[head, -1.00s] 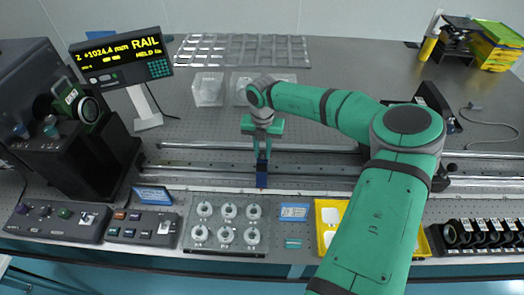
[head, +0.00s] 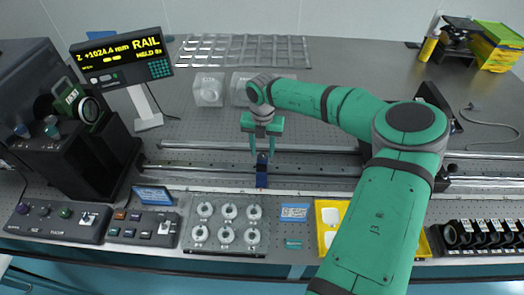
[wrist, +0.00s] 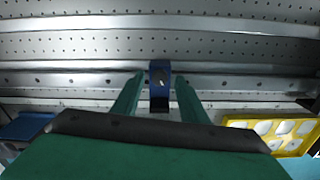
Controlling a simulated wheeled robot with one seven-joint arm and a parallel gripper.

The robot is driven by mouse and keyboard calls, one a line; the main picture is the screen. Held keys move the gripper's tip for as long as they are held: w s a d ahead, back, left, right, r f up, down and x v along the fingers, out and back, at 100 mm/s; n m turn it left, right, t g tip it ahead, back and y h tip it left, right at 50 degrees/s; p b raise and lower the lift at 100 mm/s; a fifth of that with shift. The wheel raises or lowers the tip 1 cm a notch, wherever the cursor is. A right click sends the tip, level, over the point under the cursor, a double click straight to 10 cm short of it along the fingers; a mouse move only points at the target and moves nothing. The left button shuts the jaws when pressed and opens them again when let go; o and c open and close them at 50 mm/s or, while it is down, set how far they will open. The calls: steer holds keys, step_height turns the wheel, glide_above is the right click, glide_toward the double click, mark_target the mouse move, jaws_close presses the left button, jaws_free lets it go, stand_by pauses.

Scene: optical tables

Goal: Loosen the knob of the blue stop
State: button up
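The blue stop (head: 262,172) sits on the front rail, below my gripper. In the wrist view the blue stop (wrist: 159,88) shows between and just beyond my fingertips, with a dark round spot on its top that may be the knob (wrist: 158,78). My gripper (head: 264,156) points down over the stop with its fingers apart. In the wrist view my gripper (wrist: 158,82) has one green finger on each side of the stop, with gaps visible. Whether the fingertips reach down to the knob's height is not clear.
Two long rails (head: 320,150) cross the table. A display (head: 122,60) reads RAIL, +1024.4 mm. A black instrument (head: 75,150) stands at left.

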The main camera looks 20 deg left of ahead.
mark_target(262, 154)
step_height(262, 154, up, 10)
steer(key=shift+f, duration=0.15)
stand_by(0.6)
